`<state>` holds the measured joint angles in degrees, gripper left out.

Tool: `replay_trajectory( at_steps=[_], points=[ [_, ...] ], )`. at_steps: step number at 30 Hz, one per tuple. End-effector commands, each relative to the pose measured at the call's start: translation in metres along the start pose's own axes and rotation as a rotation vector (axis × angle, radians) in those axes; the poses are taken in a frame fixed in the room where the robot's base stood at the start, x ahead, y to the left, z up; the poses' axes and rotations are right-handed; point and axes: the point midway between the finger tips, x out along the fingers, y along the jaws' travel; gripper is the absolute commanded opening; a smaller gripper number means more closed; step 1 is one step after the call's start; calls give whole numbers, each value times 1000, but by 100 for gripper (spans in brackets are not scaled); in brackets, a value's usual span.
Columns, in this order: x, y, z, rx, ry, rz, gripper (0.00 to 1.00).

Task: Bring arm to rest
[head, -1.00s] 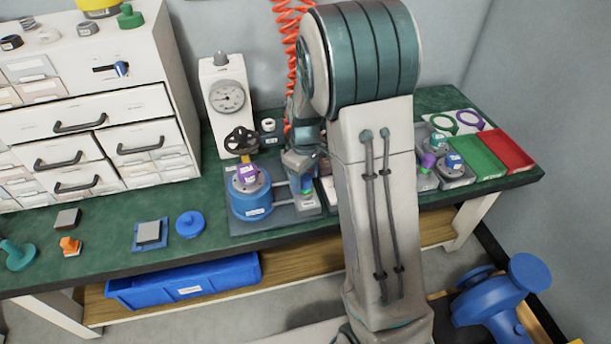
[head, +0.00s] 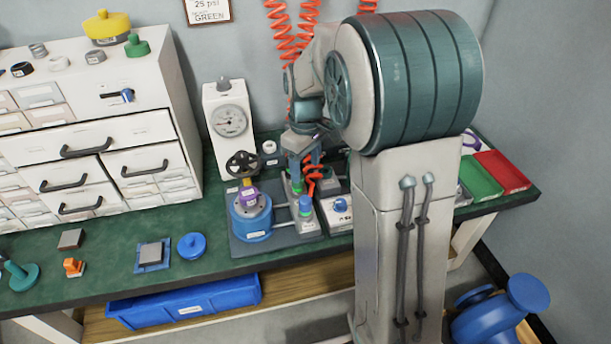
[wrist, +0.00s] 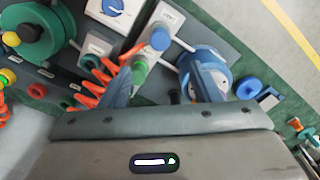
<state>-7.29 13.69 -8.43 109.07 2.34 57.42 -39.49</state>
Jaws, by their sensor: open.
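My gripper (head: 305,172) hangs over the back of the bench, above the test fixture, with its fingers pointing down. In the wrist view its two blue-grey fingers (wrist: 162,88) stand apart with nothing seen held between them. A blue-capped fitting (head: 305,205) and a green-topped post (head: 296,186) stand on the fixture below and beside it. The blue test vessel (head: 250,218) with a purple ring (head: 247,196) stands to the left. My arm rises at the right and hides part of the bench.
A pressure gauge (head: 230,122) and dark handwheel (head: 242,164) stand behind the vessel. Orange coiled hoses (head: 279,42) hang close to my wrist. A white drawer cabinet (head: 150,128) is at left. Green (head: 482,182) and red (head: 508,175) trays lie at right.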

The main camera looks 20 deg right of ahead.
Motion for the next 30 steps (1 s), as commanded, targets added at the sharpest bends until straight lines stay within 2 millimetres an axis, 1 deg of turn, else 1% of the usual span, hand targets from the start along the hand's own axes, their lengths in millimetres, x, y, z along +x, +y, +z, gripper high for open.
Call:
replay_trajectory(
  at_steps=[1, 5, 20, 23, 26, 30],
  points=[
    [-6, 0, 0, 0, 1, 1, 57],
    [-12, 0, 0, 0, 0, 1, 57],
    [-14, -1, 1, 2, 1, 0, 57],
    [-28, -6, 8, 27, 12, 4, 57],
    [-55, -17, 23, 88, 36, 11, 57],
    [-100, -42, 55, 218, 84, 26, 57]
  ],
)
